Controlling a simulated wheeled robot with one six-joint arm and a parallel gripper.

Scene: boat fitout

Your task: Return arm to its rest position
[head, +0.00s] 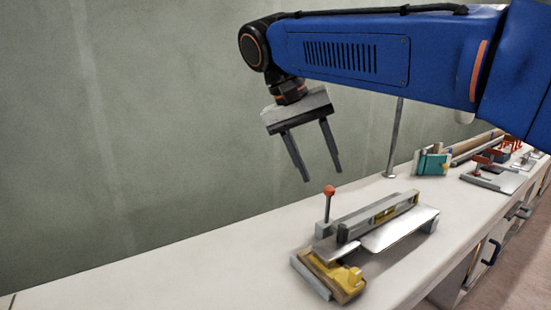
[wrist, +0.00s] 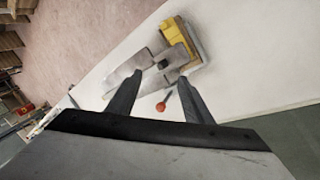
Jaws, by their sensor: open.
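My gripper (head: 321,176) hangs from my blue arm (head: 370,52) above the white bench, in front of the grey wall. Its two dark fingers are spread apart with nothing between them, pointing down. In the wrist view my gripper (wrist: 158,82) also shows its two fingers apart. Below it, clear of the fingertips in the head view, a lever with an orange-red ball knob (head: 329,190) stands at a metal fixture. The fixture carries a long grey bar (head: 375,216) with a yellow insert and a flat metal plate (head: 402,232).
A yellow tool (head: 335,278) lies at the fixture's near end. A thin upright post (head: 394,140) rises from the white bench (head: 190,262) behind it. A teal box (head: 432,163) and another clamp fixture (head: 492,178) stand farther right. The bench's left part is clear.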

